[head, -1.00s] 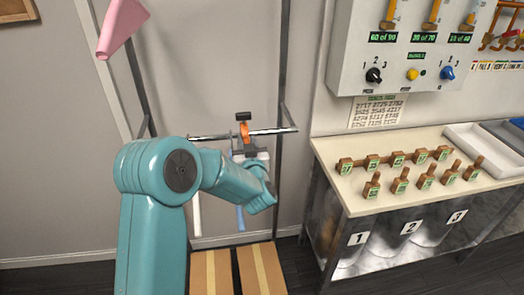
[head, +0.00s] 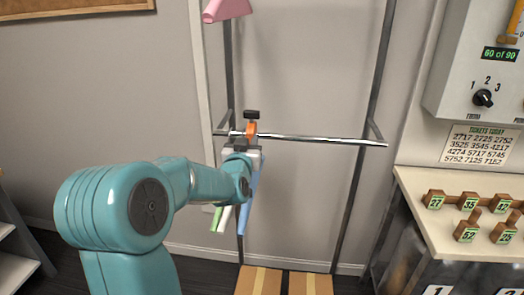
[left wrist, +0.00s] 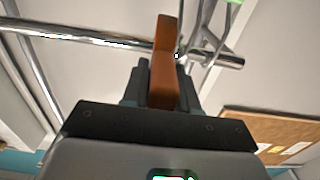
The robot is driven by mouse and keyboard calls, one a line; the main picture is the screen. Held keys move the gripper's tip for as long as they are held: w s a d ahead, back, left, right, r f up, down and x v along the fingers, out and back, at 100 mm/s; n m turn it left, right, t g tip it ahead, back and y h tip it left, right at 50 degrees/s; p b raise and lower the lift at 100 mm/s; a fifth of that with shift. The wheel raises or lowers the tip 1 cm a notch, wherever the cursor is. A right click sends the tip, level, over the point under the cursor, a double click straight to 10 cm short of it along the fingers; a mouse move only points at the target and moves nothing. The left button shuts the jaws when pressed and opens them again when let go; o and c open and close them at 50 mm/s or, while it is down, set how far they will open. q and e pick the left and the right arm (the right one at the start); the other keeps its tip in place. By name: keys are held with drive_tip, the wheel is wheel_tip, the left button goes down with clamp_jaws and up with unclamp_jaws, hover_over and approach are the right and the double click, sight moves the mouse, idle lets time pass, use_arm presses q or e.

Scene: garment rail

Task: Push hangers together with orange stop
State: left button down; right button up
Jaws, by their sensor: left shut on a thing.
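The orange stop (head: 251,130) sits on the metal rail (head: 320,139), close to the rail's left end, with a black block above it. My left gripper (head: 243,150) is shut on it from below. In the left wrist view the orange stop (left wrist: 162,65) stands upright between my dark fingers, beside the rail (left wrist: 85,37). Wire hanger hooks (left wrist: 205,45) show bunched just beyond the stop there. Below the rail hang narrow blue (head: 251,205), white and green (head: 217,217) pieces, partly hidden by my left gripper. My right gripper is out of view.
The rail is bare right of the stop. A pink object (head: 227,10) is at the top. A counter (head: 430,200) with numbered wooden blocks and a control box (head: 465,85) stand at right. Striped boards (head: 285,283) lie below.

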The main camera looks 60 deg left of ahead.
use_arm(q)
drive_tip(key=shift+s+a, duration=0.1)
idle(0.3)
drive_tip(key=c, duration=1)
unclamp_jaws()
drive_tip(key=shift+o, duration=0.2)
drive_tip(key=b+v, duration=0.2)
drive_tip(key=v, duration=1.4)
drive_tip(key=shift+s, duration=0.15)
